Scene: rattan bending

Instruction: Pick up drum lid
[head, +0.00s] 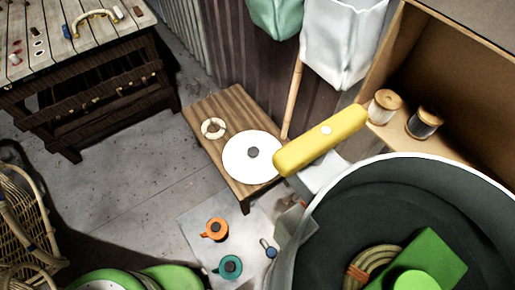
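The drum lid appears to be the white round disc (252,158) with a dark knob in its middle. It lies flat on a low wooden bench (205,112), near the bench's front end. A large drum with a pale rim (335,187) and dark inside stands open at the lower right. I cannot make out my gripper's fingers in the head view, and nothing is seen touching the lid.
A pale ring (213,128) lies beside the lid. A yellow bar (320,140) stands out right of the bench. An orange mug (215,229) and a teal mug (230,267) stand on a grey mat. A workbench (75,60) stands upper left; floor between is clear.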

